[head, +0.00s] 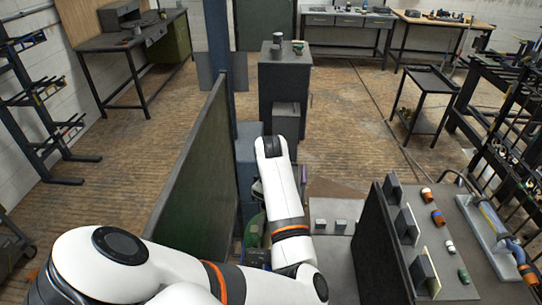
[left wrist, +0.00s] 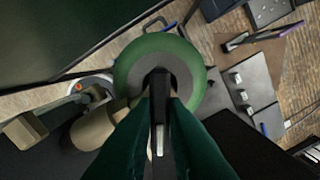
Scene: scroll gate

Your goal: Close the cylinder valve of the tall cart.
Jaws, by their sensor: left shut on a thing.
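A green cylinder (left wrist: 132,68) with a grey, rounded top shows from above in the left wrist view. A small part of green (head: 252,232) shows low beside my arm in the head view. My left gripper (left wrist: 160,92) is over the middle of the cylinder top, its fingers shut on a dark part there, which looks like the cylinder valve (left wrist: 157,76). The fingers hide most of this valve, so how far it is turned cannot be told. In the head view my arm covers the left gripper. My right gripper is in neither view.
A tall dark green panel (head: 195,170) stands close left of my arm. A dark upright board (head: 378,250) and a grey bench (head: 462,235) stand at right. Olive-tan fittings (left wrist: 92,128) sit left of the cylinder. A grey cabinet (head: 285,90) stands beyond; open floor (head: 350,125) lies right of it.

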